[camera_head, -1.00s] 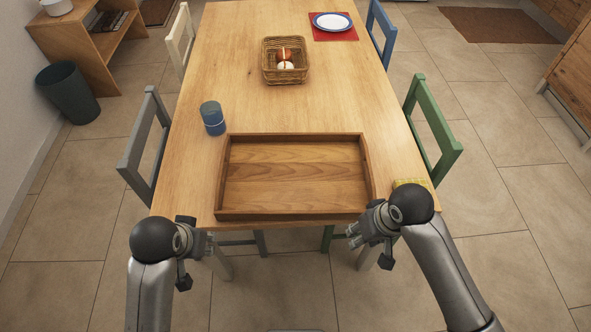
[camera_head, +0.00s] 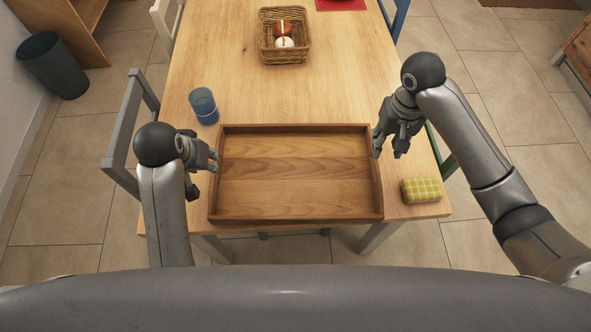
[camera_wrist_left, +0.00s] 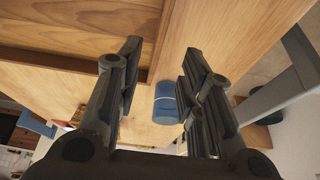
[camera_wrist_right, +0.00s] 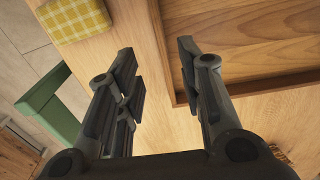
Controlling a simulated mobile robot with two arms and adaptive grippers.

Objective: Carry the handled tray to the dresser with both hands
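The wooden tray (camera_head: 295,175) lies flat on the table and is empty. My left gripper (camera_head: 214,160) is at the tray's left side wall. In the left wrist view its fingers (camera_wrist_left: 158,75) are apart, with the tray's edge (camera_wrist_left: 140,66) near one finger and nothing held. My right gripper (camera_head: 380,148) is at the tray's right side wall. In the right wrist view its fingers (camera_wrist_right: 155,70) are apart, and the tray's wall (camera_wrist_right: 168,52) shows between and beyond them. I cannot tell whether any finger touches the tray. No dresser is clearly identifiable.
A blue cup (camera_head: 204,106) stands behind the tray's left corner. A yellow checked sponge (camera_head: 421,190) lies right of the tray. A wicker basket (camera_head: 285,57) stands farther back. A grey chair (camera_head: 125,140) is at left, a green one (camera_head: 443,160) at right.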

